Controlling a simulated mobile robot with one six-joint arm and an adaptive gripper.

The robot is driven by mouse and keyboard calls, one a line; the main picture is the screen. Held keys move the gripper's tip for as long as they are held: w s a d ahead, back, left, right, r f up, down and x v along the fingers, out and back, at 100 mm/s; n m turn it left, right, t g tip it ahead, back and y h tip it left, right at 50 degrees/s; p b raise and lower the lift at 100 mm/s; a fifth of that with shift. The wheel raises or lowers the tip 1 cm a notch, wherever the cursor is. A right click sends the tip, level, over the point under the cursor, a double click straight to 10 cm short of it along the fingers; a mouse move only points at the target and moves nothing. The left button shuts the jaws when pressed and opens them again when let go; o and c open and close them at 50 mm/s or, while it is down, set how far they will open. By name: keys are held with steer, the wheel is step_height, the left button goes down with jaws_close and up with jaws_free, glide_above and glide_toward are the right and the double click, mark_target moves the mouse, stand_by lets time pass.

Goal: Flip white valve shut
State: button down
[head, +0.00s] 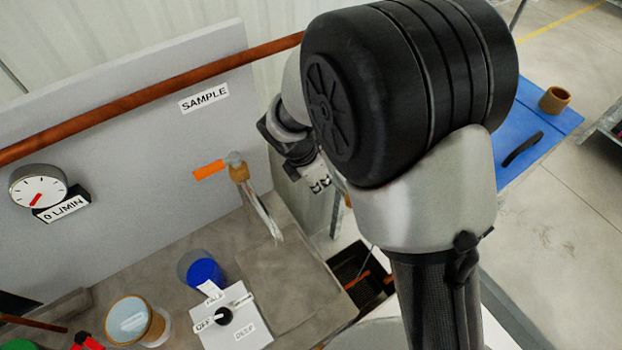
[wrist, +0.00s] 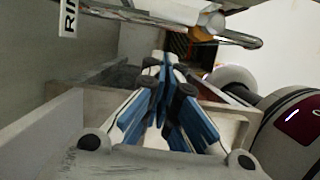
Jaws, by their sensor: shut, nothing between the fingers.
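I cannot surely pick out a white valve in either view. In the wrist view, a pale pipe-like fitting with a rounded end (wrist: 205,18) lies across the top, beyond my fingertips; I cannot tell whether it is the valve. My gripper (wrist: 166,62) has blue and black fingers that meet at their tips, with nothing between them. It is apart from that fitting in the picture. In the head view my arm hides most of the gripper.
A copper pipe (head: 130,100) crosses the panel above a flow gauge (head: 38,186). A white switch box (head: 250,335) and a blue-topped container (head: 205,272) stand on the bench. In the wrist view, a pale trough wall (wrist: 58,120) runs close beside my fingers.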

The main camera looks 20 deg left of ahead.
steer(key=shift+w+d+f+b, duration=0.15)
steer(key=shift+w+d+b, duration=0.15)
steer(key=shift+w+d, duration=0.7)
steer(key=shift+w+m+p, duration=0.55)
steer(key=shift+m+p, duration=0.35)
steer(key=shift+m, duration=0.1)
steer(key=w+m+p, duration=0.1)
steer(key=m, duration=0.1)
steer(key=w+d+m+g+p, duration=0.1)
steer(key=m+p, duration=0.1)
steer(key=w+m+g+h+p, duration=0.1)
steer(key=m, duration=0.1)
steer(key=shift+w+d+m+p, duration=0.1)
steer(key=shift+d+m+p, duration=0.2)
steer(key=shift+d, duration=0.1)
steer(key=d+m, duration=0.1)
steer(key=m, duration=0.1)
steer(key=w+d+m+g+p, duration=0.1)
steer(key=d+m, duration=0.1)
steer(key=m, duration=0.1)
steer(key=w+d+m+g+p, duration=0.1)
steer(key=m, duration=0.1)
steer(key=shift+d+m+y, duration=0.15)
steer(key=shift+m+y, duration=0.15)
steer(key=shift+m, duration=0.1)
steer(key=shift+d+p, duration=0.15)
steer(key=shift+p, duration=0.15)
